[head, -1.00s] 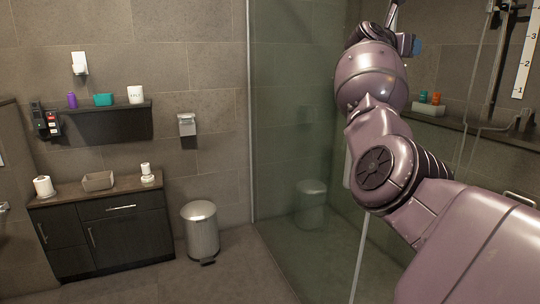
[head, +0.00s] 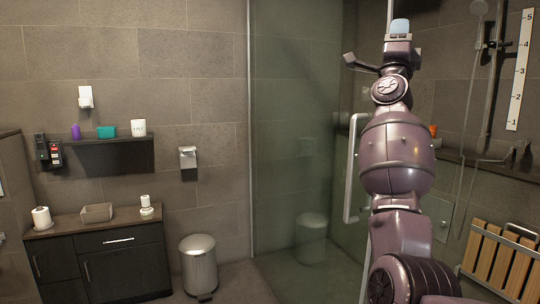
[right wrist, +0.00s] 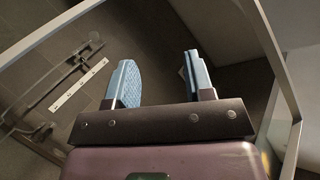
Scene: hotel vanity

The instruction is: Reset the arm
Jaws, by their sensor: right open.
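My right arm (head: 397,160) rises upright on the right side of the head view, in front of the glass shower panel. Its gripper (head: 400,27) is at the top of the picture. In the right wrist view the gripper (right wrist: 160,85) shows two blue-padded fingers spread wide apart with nothing between them. My left gripper is not in view.
The glass shower panel (head: 290,130) and its door handle (head: 351,170) stand close beside the right arm. A slatted wooden seat (head: 500,260) is at the lower right. A dark vanity cabinet (head: 125,270), a shelf (head: 100,157) and a metal bin (head: 199,262) are at the left.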

